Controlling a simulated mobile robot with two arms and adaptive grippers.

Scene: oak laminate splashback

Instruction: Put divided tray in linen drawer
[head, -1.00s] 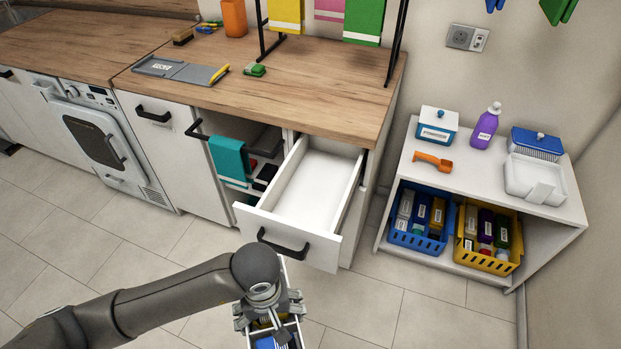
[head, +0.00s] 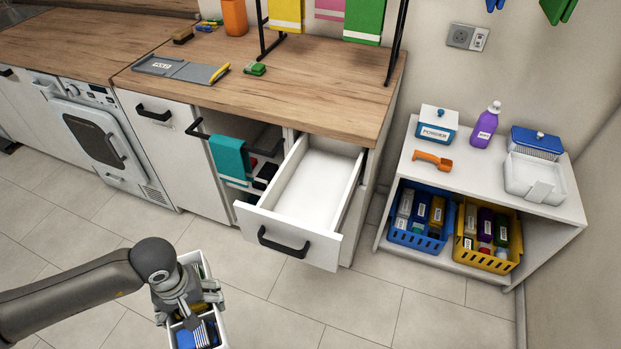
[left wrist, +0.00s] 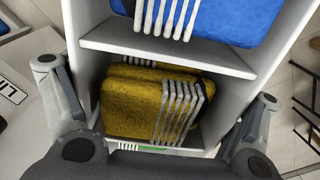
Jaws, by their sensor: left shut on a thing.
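The divided tray (head: 220,318) is white, with blue, yellow and green contents in its compartments. My left gripper (head: 188,304) is shut on the tray and holds it in front of the counter, at the bottom of the head view. In the left wrist view the tray's divider (left wrist: 160,50) separates a blue folded item from yellow ones, with white slotted pieces beside them. The gripper's fingers (left wrist: 155,105) stand at both sides there. The open drawer (head: 308,190) is white and empty inside, with a black handle; I take it to be the linen drawer. My right gripper is not seen.
A teal towel (head: 230,158) hangs on a rail left of the drawer. A low shelf (head: 470,190) at right holds a blue basket (head: 415,238) and a yellow basket (head: 487,258). The floor right of the tray is clear.

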